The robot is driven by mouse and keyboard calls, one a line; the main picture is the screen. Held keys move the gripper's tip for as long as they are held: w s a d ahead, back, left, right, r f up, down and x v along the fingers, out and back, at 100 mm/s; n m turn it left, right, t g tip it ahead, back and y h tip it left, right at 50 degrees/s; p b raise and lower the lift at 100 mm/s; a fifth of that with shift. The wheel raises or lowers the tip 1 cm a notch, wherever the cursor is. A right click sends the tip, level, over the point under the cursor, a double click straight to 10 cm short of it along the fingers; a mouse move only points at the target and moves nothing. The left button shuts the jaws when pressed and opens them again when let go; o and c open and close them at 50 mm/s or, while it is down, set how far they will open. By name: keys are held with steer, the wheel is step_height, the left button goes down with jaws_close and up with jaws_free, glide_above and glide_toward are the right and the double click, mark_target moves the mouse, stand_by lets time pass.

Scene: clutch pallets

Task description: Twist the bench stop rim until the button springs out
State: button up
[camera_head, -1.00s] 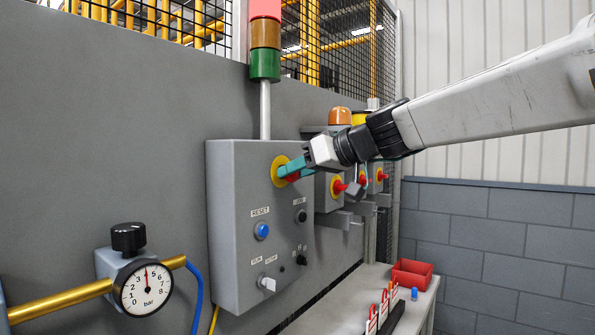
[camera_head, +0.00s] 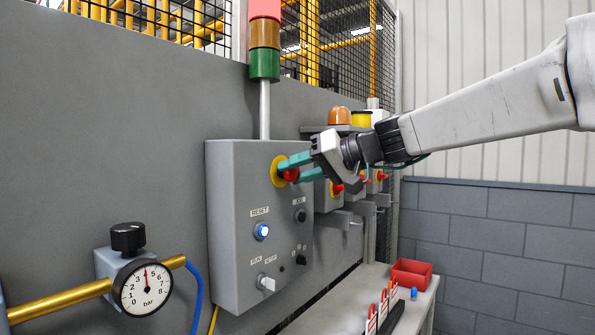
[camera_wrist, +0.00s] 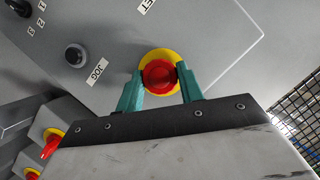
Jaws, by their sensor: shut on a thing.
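The bench stop is a red mushroom button (camera_head: 291,175) on a yellow disc (camera_head: 277,171), at the top of the grey control box (camera_head: 230,225). In the wrist view the red button (camera_wrist: 158,76) sits in the middle of the yellow ring (camera_wrist: 160,54). My gripper (camera_head: 292,168) has its two teal fingers on opposite sides of the red rim, and it is shut on it. In the wrist view the fingertips (camera_wrist: 160,80) flank the rim left and right. Whether the button is pressed in or out I cannot tell.
Below on the box are the lit blue RESET button (camera_head: 262,231), a black JOG button (camera_head: 301,216) and a white selector (camera_head: 266,283). A pressure gauge (camera_head: 146,287) is at the lower left.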

steer(key=shift+m+y, duration=0.4)
steer(key=shift+m, duration=0.4)
steer(key=o, duration=1)
steer(key=v, duration=0.7)
steer(key=shift+d, duration=0.4)
steer(key=shift+r, duration=0.15)
